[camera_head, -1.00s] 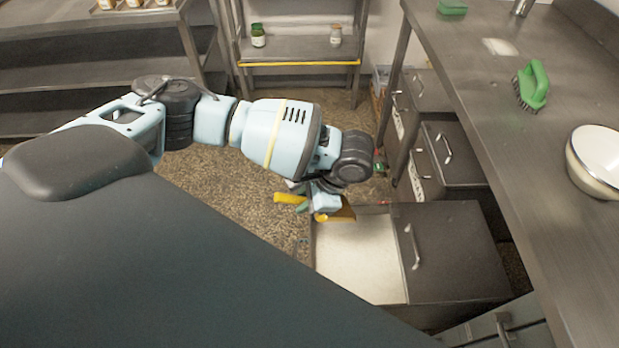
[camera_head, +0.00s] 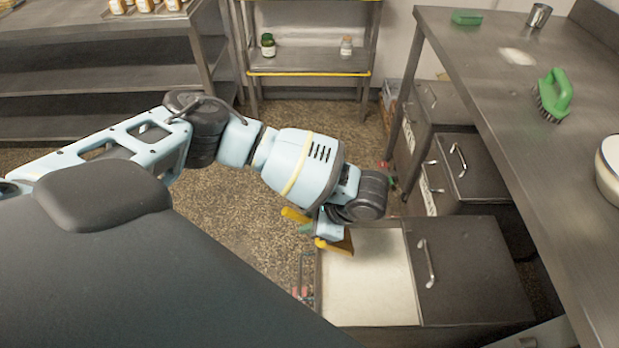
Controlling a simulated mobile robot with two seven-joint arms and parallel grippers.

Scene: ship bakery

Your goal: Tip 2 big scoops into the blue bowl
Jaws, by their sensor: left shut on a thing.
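My left gripper (camera_head: 326,232) is shut on a yellow scoop (camera_head: 338,246). The scoop is over the back left part of an open bin (camera_head: 372,326) of white flour-like powder (camera_head: 370,275). The arm hides part of the scoop, and I cannot tell whether it touches the powder or holds any. A pale bowl (camera_head: 609,170) with a dark rim stands on the steel table, cut off by the right edge of the view. Its visible part does not look blue. My right gripper is not in view.
The bin's dark lid (camera_head: 467,268) covers its right part. More lidded bins (camera_head: 462,165) stand behind, under the steel table (camera_head: 520,110). A green brush (camera_head: 554,95) and a metal cup (camera_head: 539,15) are on the table. A shelf (camera_head: 308,60) with jars stands at the back.

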